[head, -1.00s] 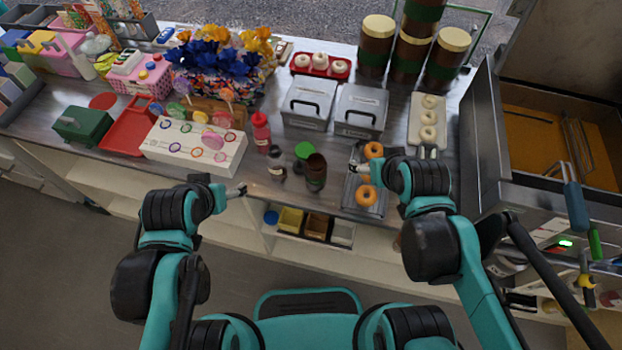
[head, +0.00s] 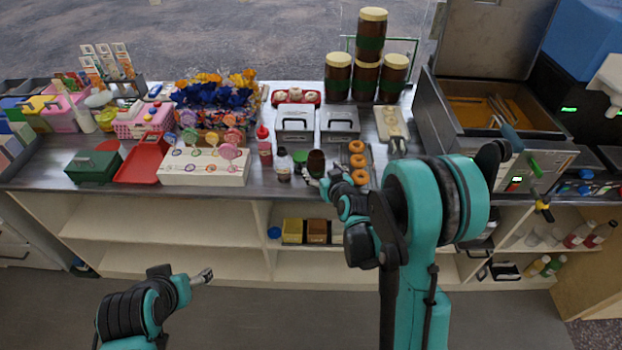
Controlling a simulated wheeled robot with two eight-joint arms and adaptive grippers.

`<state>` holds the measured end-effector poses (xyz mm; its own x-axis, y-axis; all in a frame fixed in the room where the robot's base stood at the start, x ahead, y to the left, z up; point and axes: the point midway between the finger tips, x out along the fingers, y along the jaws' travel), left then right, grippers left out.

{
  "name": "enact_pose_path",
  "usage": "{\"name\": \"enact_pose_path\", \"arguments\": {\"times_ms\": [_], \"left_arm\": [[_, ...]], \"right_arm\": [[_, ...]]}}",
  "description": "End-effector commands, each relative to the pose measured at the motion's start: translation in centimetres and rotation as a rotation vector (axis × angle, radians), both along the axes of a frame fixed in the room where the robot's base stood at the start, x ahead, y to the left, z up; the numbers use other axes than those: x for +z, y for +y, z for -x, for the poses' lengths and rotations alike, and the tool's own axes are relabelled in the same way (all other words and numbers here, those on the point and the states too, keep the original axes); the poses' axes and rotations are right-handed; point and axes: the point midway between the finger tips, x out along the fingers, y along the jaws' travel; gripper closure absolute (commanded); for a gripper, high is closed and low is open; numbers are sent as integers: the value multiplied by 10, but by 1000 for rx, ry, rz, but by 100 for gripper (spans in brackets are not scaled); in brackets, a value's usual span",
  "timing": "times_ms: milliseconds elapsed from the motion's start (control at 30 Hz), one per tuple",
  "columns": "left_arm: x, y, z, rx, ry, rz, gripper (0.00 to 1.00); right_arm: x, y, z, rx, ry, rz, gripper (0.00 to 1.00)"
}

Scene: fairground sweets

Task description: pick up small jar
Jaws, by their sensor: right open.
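The small jar (head: 316,161) is dark brown and stands upright near the counter's front edge, right of centre. A green round thing (head: 300,157) lies just behind and left of it, and a small dark bottle with a pale cap (head: 284,165) stands to its left. My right gripper (head: 311,179) is open, close in front of the jar's lower part; I cannot tell whether it touches it. The jar's base is partly hidden by the gripper. My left gripper (head: 205,275) is low, in front of the shelves and away from the jar; its jaw opening is unclear.
Doughnuts (head: 357,161) lie just right of the jar, by my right arm. Two grey lidded boxes (head: 295,124) stand behind. A red sauce bottle (head: 264,149) and a white lollipop box (head: 203,168) stand left. Large stacked jars (head: 338,76) are at the back.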

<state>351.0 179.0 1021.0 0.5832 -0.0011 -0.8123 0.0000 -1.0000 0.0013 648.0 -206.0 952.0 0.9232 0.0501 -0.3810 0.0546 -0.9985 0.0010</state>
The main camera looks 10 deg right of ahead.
Motion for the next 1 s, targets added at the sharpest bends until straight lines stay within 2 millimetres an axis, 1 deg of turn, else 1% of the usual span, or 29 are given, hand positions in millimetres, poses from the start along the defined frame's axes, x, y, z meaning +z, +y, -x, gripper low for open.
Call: {"name": "enact_pose_path", "arguments": {"times_ms": [200,367,500,600,833,867,900,967,1000], "left_arm": [[-7,0,0,0,0,0,26],[-13,0,0,0,0,0,26],[-22,0,0,0,0,0,26],[-25,0,0,0,0,0,26],[-24,0,0,0,0,0,26],[-24,0,0,0,0,0,26],[-24,0,0,0,0,0,26],[-24,0,0,0,0,0,26],[-24,0,0,0,0,0,26]], "right_arm": [[-11,1,-22,0,-1,1,24],[-19,0,-35,0,0,1,24],[-30,0,-55,0,0,1,24],[-33,1,-66,1,0,1,24],[-33,1,-68,0,0,0,24],[-33,1,-68,0,0,0,32],[-33,1,-68,0,0,0,43],[-33,1,-68,0,0,0,59],[-33,1,-68,0,0,0,69]]}}
